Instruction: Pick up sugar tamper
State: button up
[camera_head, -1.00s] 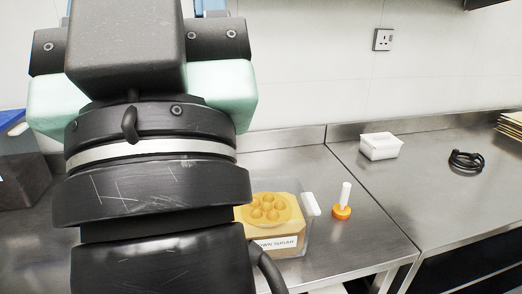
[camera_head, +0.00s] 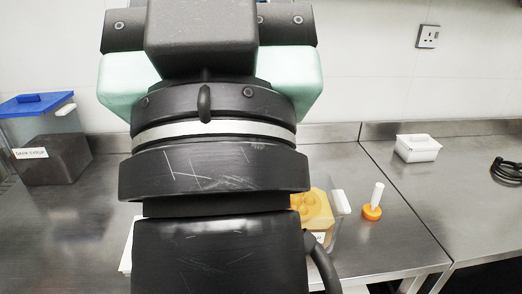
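The sugar tamper is most likely the small tool with a white upright handle and a round orange base (camera_head: 372,211). It stands on the steel counter, right of the brown sugar container (camera_head: 333,232) and apart from it. My black and pale green arm fills the middle of the head view and hides much of that container. My gripper's fingers do not show, so their place relative to the tamper cannot be seen.
The counter around the tamper is clear.

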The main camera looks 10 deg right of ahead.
aim_at(371, 211)
jog(key=i+l+u, duration=0.1)
jog(key=i+l, duration=0.25)
jog(key=l, duration=0.3)
jog(key=i+l+u, duration=0.15)
jog(key=i+l, duration=0.2)
jog(key=l, duration=0.3)
jog(key=i+l+u, duration=0.15)
jog(key=l, duration=0.2)
jog(key=i+l, duration=0.15)
jog(key=l, duration=0.2)
jog(key=i+l+u, duration=0.15)
jog(key=l, duration=0.2)
